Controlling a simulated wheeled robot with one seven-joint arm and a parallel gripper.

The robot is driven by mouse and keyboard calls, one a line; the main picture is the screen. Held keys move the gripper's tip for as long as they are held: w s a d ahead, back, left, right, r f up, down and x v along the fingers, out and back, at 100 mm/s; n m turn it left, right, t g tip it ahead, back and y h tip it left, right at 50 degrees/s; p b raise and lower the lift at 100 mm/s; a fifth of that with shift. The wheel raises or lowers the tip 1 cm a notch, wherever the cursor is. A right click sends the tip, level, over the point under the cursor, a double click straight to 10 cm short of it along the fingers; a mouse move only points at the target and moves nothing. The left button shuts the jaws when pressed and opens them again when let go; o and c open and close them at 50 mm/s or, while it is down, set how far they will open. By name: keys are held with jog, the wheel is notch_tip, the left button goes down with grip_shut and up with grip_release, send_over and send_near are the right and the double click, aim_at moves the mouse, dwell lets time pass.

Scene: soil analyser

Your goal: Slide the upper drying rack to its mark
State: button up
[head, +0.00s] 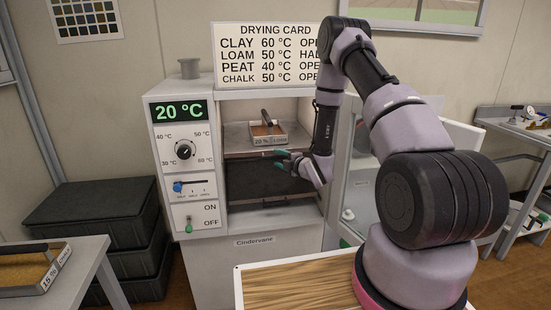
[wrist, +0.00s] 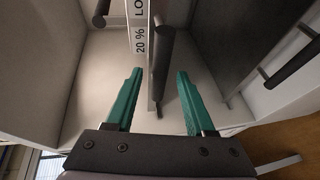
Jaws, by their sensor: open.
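The upper drying rack (head: 236,152) is a thin shelf inside the white oven. A tray (head: 268,134) labelled 20 % stands on it; its label (wrist: 139,35) also shows in the wrist view. The rack's dark bar handle (wrist: 161,65) lies between my green fingers in the wrist view. My gripper (head: 283,158) is open at the rack's front; whether a finger touches the handle I cannot tell. The fingers (wrist: 157,100) are spread on both sides of the bar. No rack mark can be made out. My wrist hides the rack's right front.
A lower dark rack (head: 262,182) sits below, with its own handle (wrist: 291,64). The glazed oven door (head: 359,185) stands open at the right. The control panel (head: 183,160) reads 20 °C. A wood-topped surface (head: 285,288) is in front; black crates (head: 100,215) stand left.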

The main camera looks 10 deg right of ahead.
jog(key=shift+x, duration=1.45)
grip_shut()
dwell(0.3)
